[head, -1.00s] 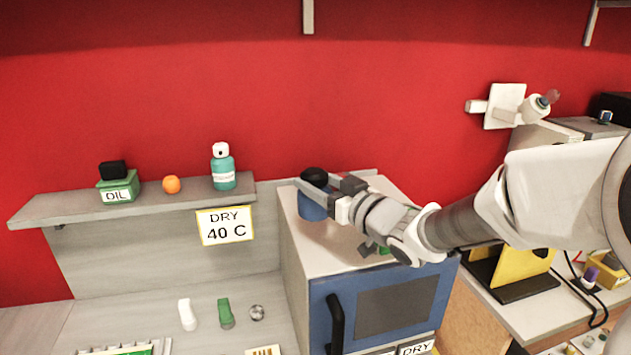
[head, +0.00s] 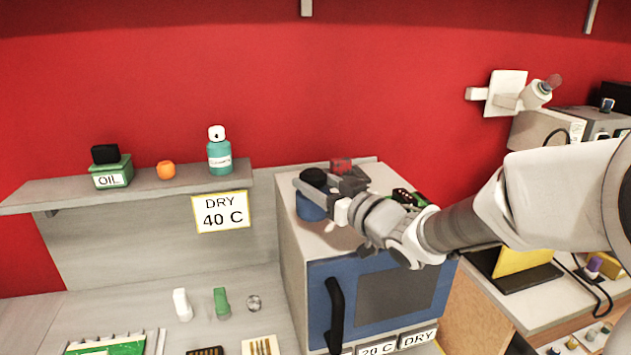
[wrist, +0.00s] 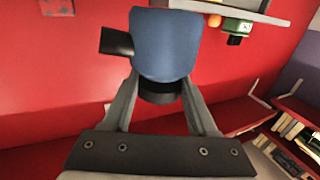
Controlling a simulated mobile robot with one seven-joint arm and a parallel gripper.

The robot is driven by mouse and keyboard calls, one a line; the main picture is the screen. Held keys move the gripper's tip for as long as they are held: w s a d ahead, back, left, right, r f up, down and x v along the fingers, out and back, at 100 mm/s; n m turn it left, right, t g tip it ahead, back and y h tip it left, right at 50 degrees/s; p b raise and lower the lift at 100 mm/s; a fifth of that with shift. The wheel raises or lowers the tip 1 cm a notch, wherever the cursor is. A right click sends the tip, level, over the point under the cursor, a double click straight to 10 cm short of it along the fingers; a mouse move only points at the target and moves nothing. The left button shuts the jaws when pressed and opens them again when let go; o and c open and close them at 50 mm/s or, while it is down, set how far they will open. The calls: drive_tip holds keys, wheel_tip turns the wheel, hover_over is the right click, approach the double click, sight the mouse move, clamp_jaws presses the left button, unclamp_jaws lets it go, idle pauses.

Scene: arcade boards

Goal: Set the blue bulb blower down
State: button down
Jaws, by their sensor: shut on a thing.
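The blue bulb blower (head: 311,207) has a blue body and a black upper part. It is at the left side of the top of the blue-fronted oven (head: 292,235). I cannot tell whether its base touches that top. My gripper (head: 314,187) is shut on the blower near its black part, reaching in from the right. In the wrist view, the blower's blue body (wrist: 165,45) fills the top middle, and its black part (wrist: 160,95) sits between my gripper's fingers (wrist: 160,84). A dark nozzle-like piece (wrist: 116,42) sticks out to the left there.
A red object (head: 341,166) and a dark object with green (head: 410,198) are on the oven top behind my gripper. The shelf (head: 65,195) at left holds an OIL bottle (head: 111,172), an orange ball (head: 166,170) and a teal bottle (head: 219,155).

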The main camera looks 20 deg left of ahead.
idle(0.5)
drive_tip(key=shift+f+b, duration=1.55)
drive_tip(key=shift+f, duration=0.1)
drive_tip(key=shift+c, duration=0.5)
unclamp_jaws()
drive_tip(key=shift+d, duration=0.1)
drive_tip(key=v, duration=1.7)
wheel_tip(320, 180, up, 7)
drive_tip(key=p, duration=0.6)
drive_tip(key=shift+s, duration=0.15)
drive_tip(key=shift+d+r, duration=0.1)
